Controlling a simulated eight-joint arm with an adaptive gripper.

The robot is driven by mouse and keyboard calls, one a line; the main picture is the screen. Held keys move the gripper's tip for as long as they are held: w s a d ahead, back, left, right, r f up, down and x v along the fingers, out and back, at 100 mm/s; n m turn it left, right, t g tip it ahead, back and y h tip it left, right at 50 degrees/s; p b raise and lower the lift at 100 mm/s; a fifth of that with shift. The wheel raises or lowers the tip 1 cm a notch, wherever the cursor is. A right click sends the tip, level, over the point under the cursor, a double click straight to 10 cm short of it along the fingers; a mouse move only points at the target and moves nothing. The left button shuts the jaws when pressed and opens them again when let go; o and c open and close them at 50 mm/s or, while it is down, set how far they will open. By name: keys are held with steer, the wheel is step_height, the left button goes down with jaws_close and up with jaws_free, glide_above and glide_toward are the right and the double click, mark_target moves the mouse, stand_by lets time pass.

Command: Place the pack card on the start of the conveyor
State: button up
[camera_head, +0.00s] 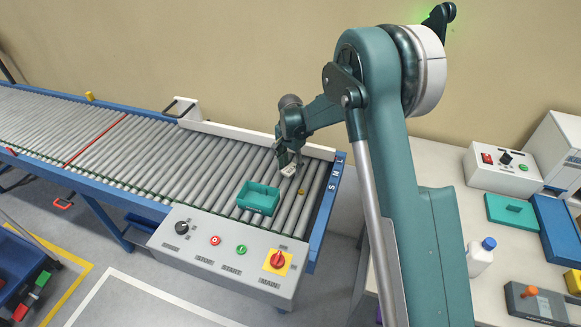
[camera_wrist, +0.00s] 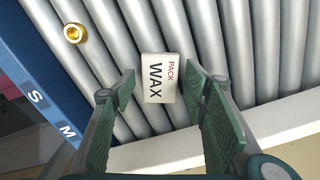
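The pack card (camera_wrist: 162,80), white with "PACK WAX" printed on it, is over the conveyor rollers between my fingers in the wrist view. It also shows in the head view (camera_head: 289,170), below my gripper (camera_head: 284,158). My gripper (camera_wrist: 160,82) is open, its green pads on either side of the card with a visible gap at the left pad. The card appears to lie on the rollers. The conveyor (camera_head: 318,205) has grey rollers and a blue end rail marked with letters.
An open teal tray (camera_head: 258,198) sits on the rollers left of the card. A small gold round piece (camera_head: 301,191) lies near the card, also in the wrist view (camera_wrist: 74,33). A control box (camera_head: 222,262) runs along the front. Rollers farther left are clear up to a red bar (camera_head: 95,139).

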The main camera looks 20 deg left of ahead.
mark_target(291, 169)
steer(key=shift+r, duration=0.1)
step_height(291, 169, up, 12)
steer(key=p, duration=0.2)
stand_by(0.7)
stand_by(0.5)
steer(key=shift+d+r, duration=0.1)
steer(key=shift+r, duration=0.05)
